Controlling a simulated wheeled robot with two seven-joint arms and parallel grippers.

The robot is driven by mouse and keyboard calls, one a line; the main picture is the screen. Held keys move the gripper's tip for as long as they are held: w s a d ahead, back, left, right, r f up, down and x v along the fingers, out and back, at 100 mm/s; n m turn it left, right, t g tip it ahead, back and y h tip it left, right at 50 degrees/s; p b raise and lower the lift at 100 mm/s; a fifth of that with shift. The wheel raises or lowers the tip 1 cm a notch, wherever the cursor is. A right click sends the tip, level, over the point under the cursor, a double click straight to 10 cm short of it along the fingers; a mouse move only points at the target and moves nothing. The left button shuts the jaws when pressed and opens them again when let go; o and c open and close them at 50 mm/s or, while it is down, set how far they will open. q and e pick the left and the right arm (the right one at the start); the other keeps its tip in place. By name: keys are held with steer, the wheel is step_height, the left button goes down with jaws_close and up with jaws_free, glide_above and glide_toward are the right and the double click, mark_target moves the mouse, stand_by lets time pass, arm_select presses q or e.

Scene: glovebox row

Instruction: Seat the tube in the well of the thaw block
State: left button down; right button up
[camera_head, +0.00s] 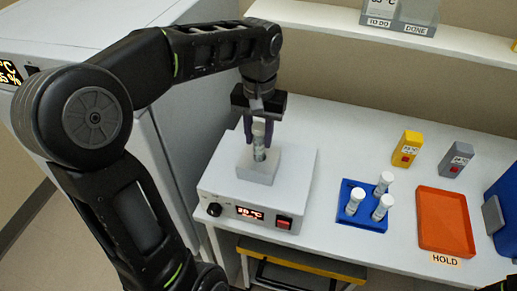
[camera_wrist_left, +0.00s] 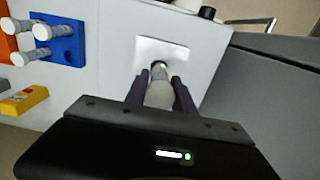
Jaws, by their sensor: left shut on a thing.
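My left gripper (camera_head: 259,137) is shut on the tube (camera_head: 260,147), a clear tube with a white cap and a label, held about upright. The tube's lower end is at the top of the pale thaw block (camera_head: 258,168), which sits on the white heater unit (camera_head: 210,190). In the left wrist view, the tube (camera_wrist_left: 159,88) shows between the fingers of the left gripper (camera_wrist_left: 160,90), its far end over the middle of the block (camera_wrist_left: 176,48). I cannot tell how deep it sits in the well, which the tube hides.
A blue rack (camera_head: 350,212) with 3 white-capped tubes stands right of the heater. Beyond it are an orange tray (camera_head: 444,220), a yellow device (camera_head: 407,149), a grey device (camera_head: 457,159) and a blue bin (camera_head: 504,200). A shelf (camera_head: 340,22) runs along the back.

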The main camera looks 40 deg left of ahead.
mark_target(260, 128)
arm_select(q)
steer(key=shift+d+r, duration=0.15)
steer(key=shift+d, duration=0.1)
steer(key=shift+f, duration=1.95)
steer(key=shift+f, duration=0.2)
steer(key=c, duration=1.1)
jaws_free()
steer(key=shift+o, duration=0.2)
steer(key=shift+r, duration=0.1)
step_height(260, 128, up, 8)
steer(key=shift+f+b, duration=0.1)
steer(key=shift+b, duration=0.4)
